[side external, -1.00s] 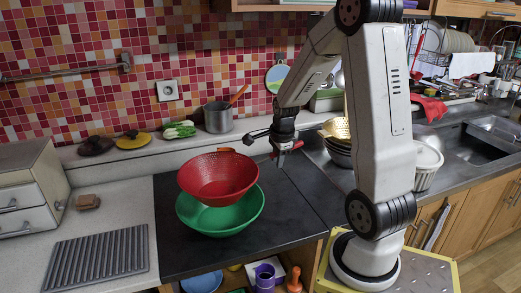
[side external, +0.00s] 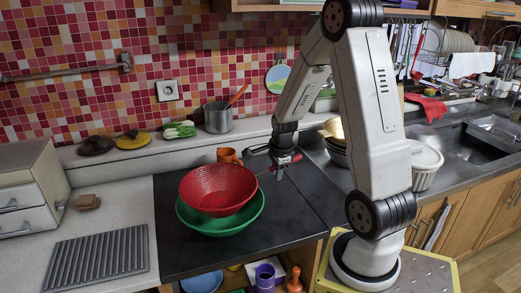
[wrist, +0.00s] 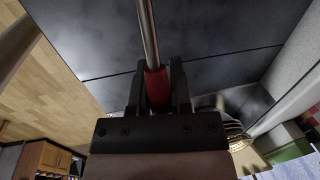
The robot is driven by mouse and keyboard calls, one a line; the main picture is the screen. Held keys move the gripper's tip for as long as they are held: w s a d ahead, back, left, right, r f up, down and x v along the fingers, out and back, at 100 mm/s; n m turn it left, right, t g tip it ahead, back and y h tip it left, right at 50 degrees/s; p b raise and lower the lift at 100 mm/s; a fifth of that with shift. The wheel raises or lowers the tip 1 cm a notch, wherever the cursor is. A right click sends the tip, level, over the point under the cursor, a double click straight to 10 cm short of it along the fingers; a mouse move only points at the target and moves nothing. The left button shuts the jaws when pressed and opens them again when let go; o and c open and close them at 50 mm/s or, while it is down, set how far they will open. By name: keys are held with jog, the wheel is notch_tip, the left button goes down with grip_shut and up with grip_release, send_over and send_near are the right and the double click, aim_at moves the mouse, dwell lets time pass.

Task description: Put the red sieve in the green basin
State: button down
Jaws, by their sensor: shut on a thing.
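The red sieve (side external: 217,186) is bowl-shaped and sits low over the green basin (side external: 245,224) in the side view, its underside inside the basin's outline. I cannot tell whether they touch. The basin stands on the dark counter, its rim showing around the sieve's front and sides. My gripper (side external: 285,166) is right of the basin, shut on the sieve's handle. In the wrist view my gripper (wrist: 158,88) is closed around the handle's red grip (wrist: 157,86), with a metal rod running up out of view. The sieve's bowl and the basin are outside the wrist view.
An orange mug (side external: 228,156) stands just behind the sieve. A pot (side external: 217,118), a cabbage (side external: 180,130) and lids (side external: 132,140) sit on the back ledge. A ribbed grey mat (side external: 98,257) lies left. The dark counter right of the basin is clear.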

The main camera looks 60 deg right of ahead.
jog(key=shift+f, duration=2.4)
jog(key=c, duration=0.5)
grip_release()
jog(key=shift+c, duration=0.2)
jog(key=shift+r, duration=0.15)
notch_tip(320, 180, up, 13)
jog(key=s+a, duration=0.1)
jog(key=shift+s+a, duration=0.25)
jog(key=shift+s, duration=0.1)
